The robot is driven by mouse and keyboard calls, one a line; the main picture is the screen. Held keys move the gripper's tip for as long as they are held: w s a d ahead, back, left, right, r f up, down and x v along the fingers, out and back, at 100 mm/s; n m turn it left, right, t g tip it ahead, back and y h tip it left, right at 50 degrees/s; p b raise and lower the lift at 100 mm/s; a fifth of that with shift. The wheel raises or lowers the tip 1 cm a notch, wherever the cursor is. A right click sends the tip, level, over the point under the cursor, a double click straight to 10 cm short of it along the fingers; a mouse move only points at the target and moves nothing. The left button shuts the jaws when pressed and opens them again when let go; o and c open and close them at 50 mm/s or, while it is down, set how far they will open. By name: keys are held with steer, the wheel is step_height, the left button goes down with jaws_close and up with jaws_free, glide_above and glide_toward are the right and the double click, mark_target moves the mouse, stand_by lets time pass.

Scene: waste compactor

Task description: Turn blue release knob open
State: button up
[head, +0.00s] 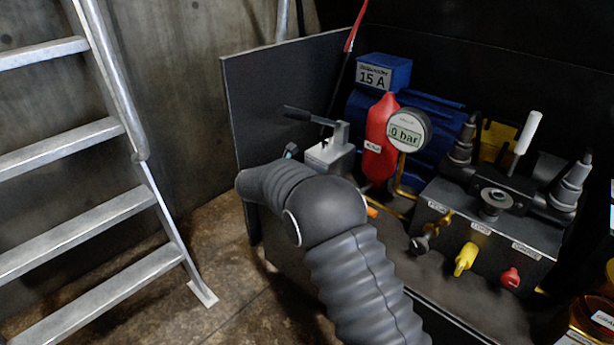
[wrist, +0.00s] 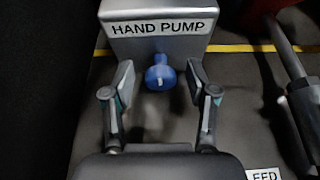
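The blue release knob (wrist: 159,74) sticks out from the front of the grey hand pump block (wrist: 157,14), below its "HAND PUMP" label. In the wrist view my gripper (wrist: 160,80) is open, with one finger on each side of the knob. Gaps show between the knob and both fingers, so I see no contact. In the head view the hand pump block (head: 327,154) stands behind my arm with a black lever on top. The knob is hidden there, and only a small teal bit of my gripper (head: 291,151) shows.
A red cylinder (head: 379,135) and a gauge reading 0 bar (head: 405,130) stand right of the pump. A valve block with a yellow knob (head: 465,259) and a red knob (head: 510,277) is further right. A dark panel (head: 275,95) rises behind; a ladder (head: 110,200) stands left.

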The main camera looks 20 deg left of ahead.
jaws_close()
steer(key=shift+f+b, duration=0.15)
steer(key=shift+b, duration=0.45)
steer(key=b, duration=0.1)
steer(key=m+b, duration=0.1)
steer(key=b, duration=0.1)
steer(key=shift+f+m+y, duration=0.2)
steer(key=shift+m+y, duration=0.1)
steer(key=shift+y, duration=0.1)
steer(key=m+b, duration=0.1)
steer(key=b, duration=0.2)
steer(key=shift+s+d+t+y, duration=0.1)
steer(key=shift+t+y, duration=0.3)
steer(key=shift+d+r+m+t+y+b, duration=0.1)
steer(key=shift+r+m+t+y+b, duration=0.15)
steer(key=shift+m+y+b, duration=0.55)
steer(key=m+t, duration=0.1)
steer(key=m, duration=0.1)
steer(key=m+y, duration=0.1)
steer(key=m, duration=0.1)
steer(key=shift+f+t+p, duration=0.15)
steer(key=shift+t+p, duration=0.15)
steer(key=shift+t, duration=0.05)
